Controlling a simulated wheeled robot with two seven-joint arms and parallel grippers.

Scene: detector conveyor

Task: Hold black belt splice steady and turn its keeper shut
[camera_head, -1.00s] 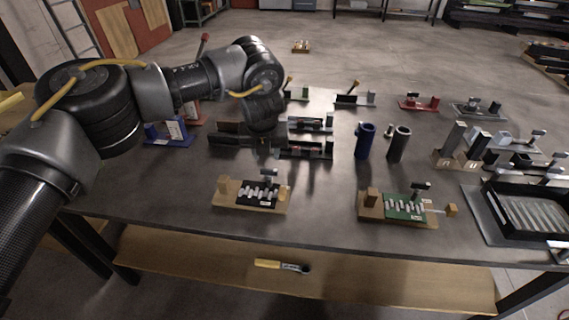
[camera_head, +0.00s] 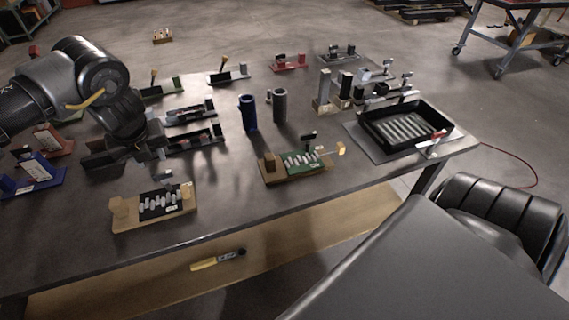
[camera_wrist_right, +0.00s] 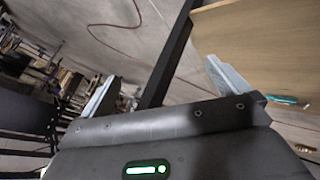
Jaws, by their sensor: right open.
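The black belt splice (camera_head: 160,204) lies on a wooden base (camera_head: 122,223) at the table's near left in the head view.
A similar green splice (camera_head: 302,161) sits to the right on its own wooden base. Blue (camera_head: 248,113) and dark grey (camera_head: 280,106) cylinders stand behind it. A black tray (camera_head: 372,128) is at the right end. A yellow-handled tool (camera_head: 217,260) lies on the lower shelf (camera_head: 290,243).

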